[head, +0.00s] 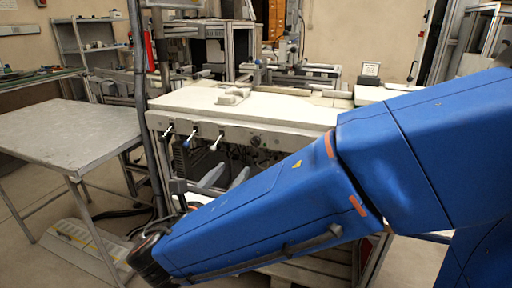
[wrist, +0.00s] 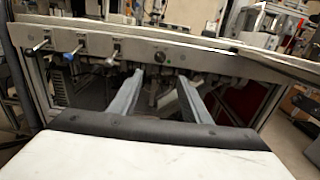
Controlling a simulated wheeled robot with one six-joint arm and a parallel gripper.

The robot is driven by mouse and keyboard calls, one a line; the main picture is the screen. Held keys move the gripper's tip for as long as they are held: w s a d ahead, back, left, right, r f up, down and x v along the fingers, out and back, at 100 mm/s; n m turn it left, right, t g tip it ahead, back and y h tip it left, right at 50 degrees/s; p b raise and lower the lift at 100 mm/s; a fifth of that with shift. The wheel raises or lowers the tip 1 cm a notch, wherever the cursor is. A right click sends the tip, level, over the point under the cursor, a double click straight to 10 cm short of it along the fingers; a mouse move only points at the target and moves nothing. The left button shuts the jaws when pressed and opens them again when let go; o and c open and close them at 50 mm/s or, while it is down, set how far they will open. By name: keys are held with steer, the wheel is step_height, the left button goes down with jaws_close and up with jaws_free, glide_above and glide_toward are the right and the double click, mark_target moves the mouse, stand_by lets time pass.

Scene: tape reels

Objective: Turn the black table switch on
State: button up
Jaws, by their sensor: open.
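In the head view my gripper (head: 234,170) shows partly behind my blue arm. The fingers appear apart from the knob.
Levers share the panel left of the knob: a blue-tipped one (head: 192,135) and a light-tipped one (head: 216,142) among them. The white tabletop (head: 190,97) overhangs the panel. A grey metal table (head: 70,130) stands at left. Dark equipment fills the space below the panel.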

mark_target(254, 144)
steer(key=x, duration=1.5)
steer(key=shift+w+d, duration=0.1)
steer(key=shift+w, duration=0.1)
steer(key=c, duration=1)
